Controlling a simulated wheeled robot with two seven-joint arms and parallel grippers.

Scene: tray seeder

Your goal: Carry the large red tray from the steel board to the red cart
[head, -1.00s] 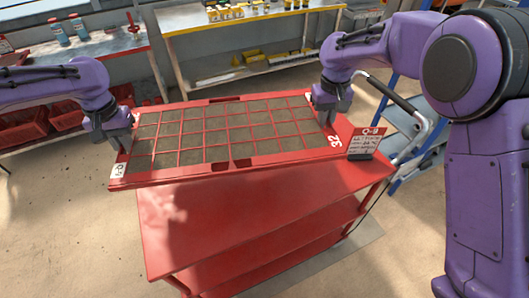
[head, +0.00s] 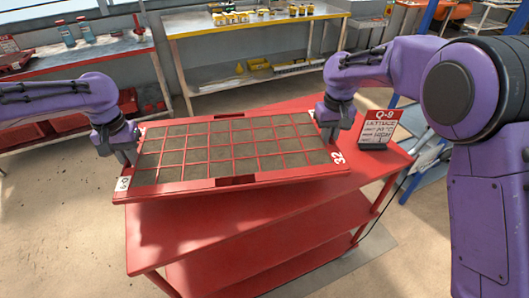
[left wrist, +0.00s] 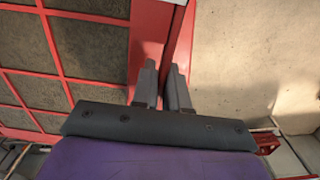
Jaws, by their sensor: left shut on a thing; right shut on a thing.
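The large red tray (head: 250,182), a grid of soil-filled cells with "32" on its right end, is over the top of the red cart (head: 270,222). My left gripper (head: 127,160) is shut on the tray's left end rim. In the left wrist view the fingers (left wrist: 163,88) pinch the red rim. My right gripper (head: 330,135) is shut on the tray's right end rim. The tray's left end reaches slightly past the cart's left edge. I cannot tell whether the tray touches the cart top. The steel board cannot be made out.
A sign marked Q-9 (head: 380,129) stands on the cart top, right of the tray. A yellow-edged bench (head: 250,25) with small jars and a red-edged bench (head: 80,55) with bottles stand behind. Bare floor (head: 60,240) lies to the left.

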